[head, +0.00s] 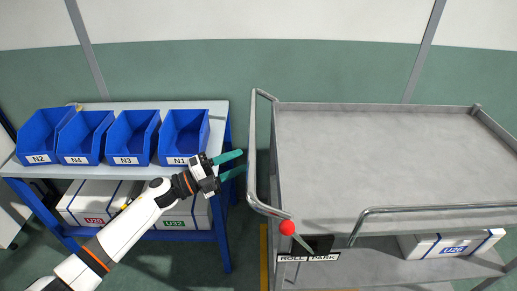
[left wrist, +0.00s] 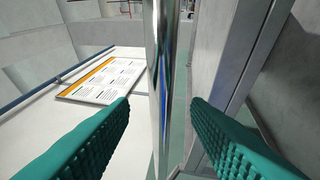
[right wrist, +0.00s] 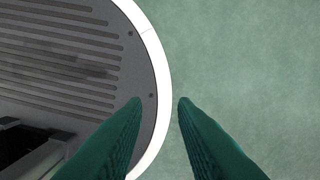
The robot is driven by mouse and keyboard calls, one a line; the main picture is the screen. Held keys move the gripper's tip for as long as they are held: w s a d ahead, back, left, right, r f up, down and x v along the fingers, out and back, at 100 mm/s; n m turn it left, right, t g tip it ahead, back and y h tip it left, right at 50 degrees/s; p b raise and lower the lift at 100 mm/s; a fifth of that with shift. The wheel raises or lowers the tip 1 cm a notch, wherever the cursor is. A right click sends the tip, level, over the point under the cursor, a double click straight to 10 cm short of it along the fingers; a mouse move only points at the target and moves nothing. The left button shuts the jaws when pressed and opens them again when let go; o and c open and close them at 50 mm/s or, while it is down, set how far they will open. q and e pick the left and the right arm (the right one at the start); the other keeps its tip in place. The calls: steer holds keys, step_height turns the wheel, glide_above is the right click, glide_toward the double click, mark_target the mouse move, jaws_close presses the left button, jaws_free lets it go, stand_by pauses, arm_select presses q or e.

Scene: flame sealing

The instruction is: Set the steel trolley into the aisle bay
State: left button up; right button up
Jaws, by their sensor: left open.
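The grey steel trolley (head: 375,150) fills the right of the head view, with a chrome push handle (head: 251,150) at its left end. My left gripper (head: 241,163) is open beside this handle. In the left wrist view the chrome handle bar (left wrist: 161,80) stands upright between the open fingers (left wrist: 160,102), with gaps on both sides. A red knob (head: 287,228) stands by a ROLL/PARK label (head: 309,258) at the trolley's near left corner. My right gripper (right wrist: 160,100) shows only in the right wrist view, open and empty above green floor. The aisle bay cannot be clearly made out.
A blue-framed bench (head: 120,105) on the left carries several blue bins (head: 185,135). White boxes, one marked U32 (head: 175,222), sit beneath. A box marked U26 (head: 450,245) lies on the trolley's lower shelf. A yellow floor line (head: 264,255) runs between bench and trolley.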

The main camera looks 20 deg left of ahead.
arm_select(q)
steer(key=p+x, duration=0.1)
steer(key=x, duration=0.5)
steer(key=shift+w+d, duration=0.3)
jaws_close()
